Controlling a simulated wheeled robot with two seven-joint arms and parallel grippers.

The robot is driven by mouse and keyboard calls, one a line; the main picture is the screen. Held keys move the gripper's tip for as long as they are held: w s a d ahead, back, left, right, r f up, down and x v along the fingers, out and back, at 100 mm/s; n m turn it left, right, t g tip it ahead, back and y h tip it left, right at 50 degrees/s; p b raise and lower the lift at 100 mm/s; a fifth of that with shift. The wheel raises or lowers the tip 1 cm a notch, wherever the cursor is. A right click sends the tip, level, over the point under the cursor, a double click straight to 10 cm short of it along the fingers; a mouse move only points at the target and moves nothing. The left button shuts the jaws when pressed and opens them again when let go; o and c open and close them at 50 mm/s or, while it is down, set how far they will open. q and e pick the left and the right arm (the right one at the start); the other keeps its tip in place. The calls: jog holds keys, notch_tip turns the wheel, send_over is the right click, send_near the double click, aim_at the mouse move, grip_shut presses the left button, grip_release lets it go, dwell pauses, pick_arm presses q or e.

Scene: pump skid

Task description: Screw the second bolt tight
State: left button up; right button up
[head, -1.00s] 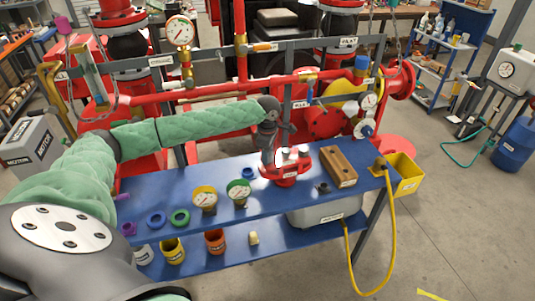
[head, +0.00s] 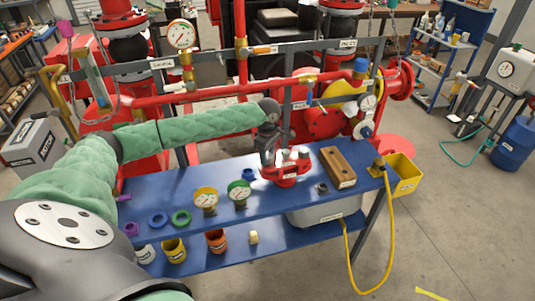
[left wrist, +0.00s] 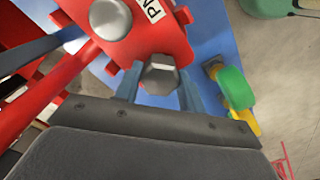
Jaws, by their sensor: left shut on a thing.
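The red pump part (head: 287,174) with a white label sits on the blue bench. Silver bolt heads stand on its top flange, one of them (head: 303,152) on the right side. My left gripper (head: 268,160) points down at the flange's left side. In the left wrist view, its two fingers are shut on a silver hex bolt head (left wrist: 160,73) at the red flange's edge (left wrist: 135,50). Another round bolt head (left wrist: 110,18) shows farther along the flange, clear of the fingers. The bolt's shank is hidden. My right gripper is not in view.
A wooden block (head: 338,165) and a small dark nut-like piece (head: 322,188) lie right of the pump part. Two gauges, yellow (head: 205,198) and green (head: 239,192), stand to its left. Red pipework and a grey rail run behind the bench.

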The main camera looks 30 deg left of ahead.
pick_arm(q)
jog(key=shift+r+m+p, duration=0.1)
jog(key=shift+m+p, duration=0.3)
jog(key=shift+m, duration=0.2)
jog(key=shift+r+m+p, duration=0.1)
jog(key=shift+m+p, duration=0.85)
jog(key=shift+m, duration=0.35)
jog(key=m+p, duration=0.1)
jog(key=m, duration=0.1)
jog(key=shift+m, duration=0.4)
jog(key=shift+f+m+p, duration=0.2)
jog(key=shift+m+p, duration=0.1)
jog(key=shift+m, duration=0.7)
jog(key=m, duration=0.3)
jog(key=shift+m, duration=0.3)
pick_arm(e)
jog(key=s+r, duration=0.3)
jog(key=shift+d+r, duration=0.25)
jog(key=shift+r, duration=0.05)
pick_arm(q)
jog(key=o, duration=1.1)
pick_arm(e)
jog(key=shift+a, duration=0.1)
